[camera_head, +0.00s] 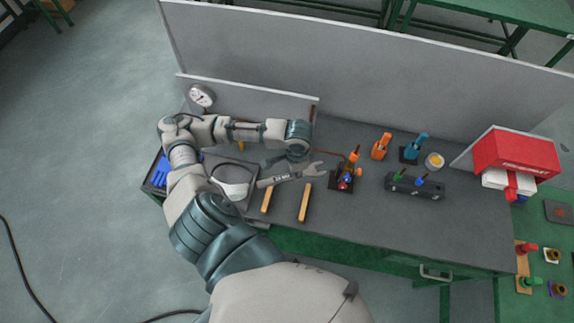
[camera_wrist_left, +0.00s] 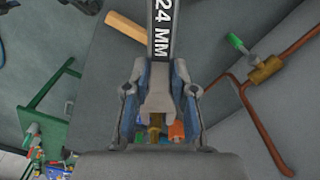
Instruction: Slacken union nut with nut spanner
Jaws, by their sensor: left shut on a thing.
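My left gripper (camera_head: 284,163) is shut on the grey nut spanner (camera_head: 265,182), held above the bench. The spanner's open jaw (camera_head: 314,169) points right, towards a small dark stand with red, blue and orange parts (camera_head: 345,180). In the left wrist view the spanner (camera_wrist_left: 162,40), marked 24 MM, runs down between my left gripper's fingers (camera_wrist_left: 160,105). A small brass piece (camera_wrist_left: 156,122) shows just beyond its jaw; I cannot tell if it is the union nut or if they touch. My right gripper is not in view.
Two wooden bars (camera_head: 305,202) lie near the bench's front edge. A black block (camera_head: 414,186) with green and blue knobs stands right, a red box (camera_head: 516,152) farther right. A copper pipe with a brass valve (camera_wrist_left: 266,70) shows in the wrist view. A grey panel (camera_head: 360,55) closes the back.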

